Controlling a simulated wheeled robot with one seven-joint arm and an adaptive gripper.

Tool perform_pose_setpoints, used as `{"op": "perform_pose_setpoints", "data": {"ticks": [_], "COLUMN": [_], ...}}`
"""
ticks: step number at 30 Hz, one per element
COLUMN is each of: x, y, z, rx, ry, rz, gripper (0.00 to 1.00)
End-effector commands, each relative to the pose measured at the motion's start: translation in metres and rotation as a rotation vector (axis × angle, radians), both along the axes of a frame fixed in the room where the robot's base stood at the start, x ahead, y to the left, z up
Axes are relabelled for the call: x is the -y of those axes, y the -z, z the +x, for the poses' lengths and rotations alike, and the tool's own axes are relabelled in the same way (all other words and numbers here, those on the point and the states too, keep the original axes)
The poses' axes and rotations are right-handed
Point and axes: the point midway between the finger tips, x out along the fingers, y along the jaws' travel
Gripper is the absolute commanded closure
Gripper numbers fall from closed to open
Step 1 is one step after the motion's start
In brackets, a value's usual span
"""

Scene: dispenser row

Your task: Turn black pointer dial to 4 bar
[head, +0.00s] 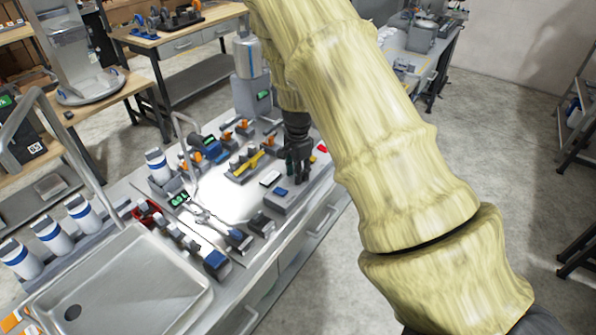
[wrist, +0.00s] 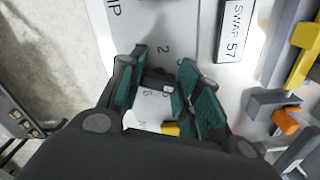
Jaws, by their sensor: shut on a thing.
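My gripper (wrist: 160,88) points down at a pale panel (wrist: 170,28) in the wrist view, its teal-padded fingers on either side of a small dark knob, the black pointer dial (wrist: 155,76). It is shut on the dial. Printed numbers ring the dial; a 2 shows beyond the fingers, and others show between them. The fingers cover most of the dial, and I cannot tell which number its pointer is at. In the head view my gripper (head: 298,168) is down at the right end of the bench, and the dial is hidden there.
A label reading SWAP 57 (wrist: 234,30) is on the panel right of the gripper. A yellow handle (wrist: 305,52) and an orange-tipped fitting (wrist: 285,122) stand further right. In the head view, several valves and fittings crowd the bench, with a sink (head: 125,285) at front left.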

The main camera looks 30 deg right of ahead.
Motion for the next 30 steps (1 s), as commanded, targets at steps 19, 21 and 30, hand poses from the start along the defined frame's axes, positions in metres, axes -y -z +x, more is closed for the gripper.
{"op": "perform_pose_setpoints", "data": {"ticks": [19, 21, 30], "x": [0.0016, 0.0016, 0.0006], "y": [-0.0022, -0.0022, -0.0008], "z": [0.0024, 0.0024, 0.0012], "rx": [0.005, 0.005, 0.002], "ry": [0.052, 0.052, 0.051], "rz": [-0.004, -0.004, -0.002], "gripper": [0.90, 0.55, 0.45]}}
